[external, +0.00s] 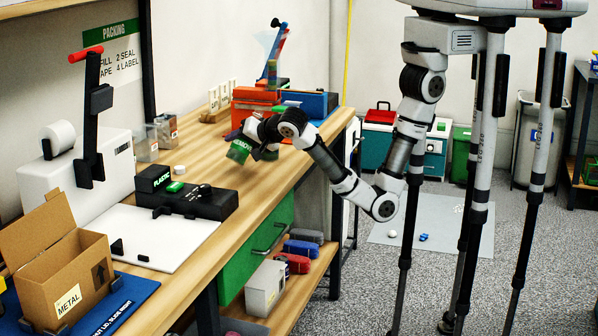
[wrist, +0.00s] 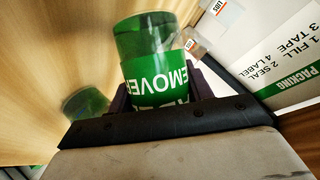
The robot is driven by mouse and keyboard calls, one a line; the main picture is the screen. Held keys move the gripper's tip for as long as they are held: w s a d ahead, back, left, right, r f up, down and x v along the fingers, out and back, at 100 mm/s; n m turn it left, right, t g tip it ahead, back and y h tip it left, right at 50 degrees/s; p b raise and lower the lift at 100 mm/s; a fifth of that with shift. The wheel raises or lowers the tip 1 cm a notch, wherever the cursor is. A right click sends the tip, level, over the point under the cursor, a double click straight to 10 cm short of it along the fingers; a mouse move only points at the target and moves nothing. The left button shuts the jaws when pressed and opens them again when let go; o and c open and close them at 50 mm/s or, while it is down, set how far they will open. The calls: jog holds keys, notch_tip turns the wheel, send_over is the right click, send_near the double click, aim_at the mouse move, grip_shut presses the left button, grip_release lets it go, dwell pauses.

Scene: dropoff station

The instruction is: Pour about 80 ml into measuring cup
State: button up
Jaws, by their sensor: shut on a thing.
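My gripper (external: 256,150) is over the workbench, shut on a green bottle (external: 240,149). In the wrist view the bottle (wrist: 150,45) is translucent green, with a green label reading in part "EMOVE", and sits between the jaws of my gripper (wrist: 160,95). In the external view the bottle is tilted. A second green, see-through round thing (wrist: 86,103) shows over the wood in the wrist view; I cannot tell if it is the measuring cup. No measuring cup can be made out for sure. The liquid level cannot be read.
The wooden workbench (external: 205,165) holds a black device with a "PLASTIC" label (external: 190,200), a sealer with a red handle (external: 85,55), an open "METAL" carton (external: 60,262) and clear bins (external: 166,130). Orange and blue equipment (external: 255,100) stands behind my gripper.

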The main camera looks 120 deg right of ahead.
jog(key=n+g+p, duration=0.1)
jog(key=p, duration=0.1)
jog(key=n+g+p, duration=0.1)
jog(key=shift+w+r+n+h+p, duration=0.1)
jog(key=shift+r+n+h+p, duration=0.3)
jog(key=shift+f+n+g+h+p, duration=0.2)
jog(key=shift+n+g+h+p, duration=0.1)
jog(key=shift+n+g+p, duration=0.55)
jog(key=shift+f+n+h, duration=0.2)
jog(key=shift+n+h, duration=0.05)
jog(key=shift+h, duration=0.05)
dwell(0.5)
